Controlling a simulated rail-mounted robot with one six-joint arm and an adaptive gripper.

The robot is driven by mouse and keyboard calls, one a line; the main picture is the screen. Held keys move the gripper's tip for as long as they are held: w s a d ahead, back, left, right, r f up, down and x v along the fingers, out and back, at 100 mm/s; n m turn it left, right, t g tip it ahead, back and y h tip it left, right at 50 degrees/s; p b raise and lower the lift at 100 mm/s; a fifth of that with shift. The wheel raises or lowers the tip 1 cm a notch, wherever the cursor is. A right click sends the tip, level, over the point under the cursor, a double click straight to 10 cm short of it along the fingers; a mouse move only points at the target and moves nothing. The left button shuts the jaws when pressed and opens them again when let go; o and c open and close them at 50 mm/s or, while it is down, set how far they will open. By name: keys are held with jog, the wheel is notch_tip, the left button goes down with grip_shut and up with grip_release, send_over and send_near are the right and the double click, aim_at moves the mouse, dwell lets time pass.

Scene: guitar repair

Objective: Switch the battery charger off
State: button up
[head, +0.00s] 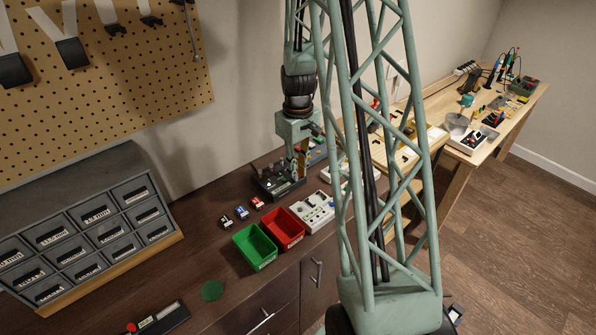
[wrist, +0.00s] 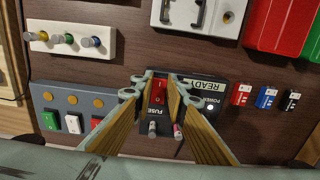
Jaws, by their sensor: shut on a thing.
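A black box (wrist: 190,116) with the labels READY, POWER and FUSE lies under my gripper in the wrist view; it appears to be the battery charger. A red rocker switch (wrist: 159,91) shows on it, between my fingertips. A small white light (wrist: 210,107) shows beside POWER. My gripper (wrist: 163,86) is shut on the red switch, one finger on each side, and the fingers hide part of the box. In the head view, my gripper (head: 300,173) points down at the dark equipment (head: 278,182) at the back of the brown bench.
A green bin (head: 254,247) and a red bin (head: 283,229) stand in front. Red (wrist: 241,94), blue (wrist: 267,97) and black (wrist: 290,100) small blocks lie right of the box.

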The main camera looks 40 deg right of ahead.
jog(key=shift+w+r+g+p, duration=0.2)
jog(key=shift+g+p, duration=0.3)
jog(key=shift+p, duration=0.4)
jog(key=shift+w+g+p, duration=0.25)
jog(key=shift+g+p, duration=0.85)
jog(key=shift+g, duration=0.1)
jog(key=o, duration=0.9)
jog(key=shift+c, duration=0.2)
jog(key=shift+r, duration=0.1)
jog(key=v, duration=1.1)
jog(key=shift+r, duration=0.35)
jog(key=shift+w+d, duration=0.1)
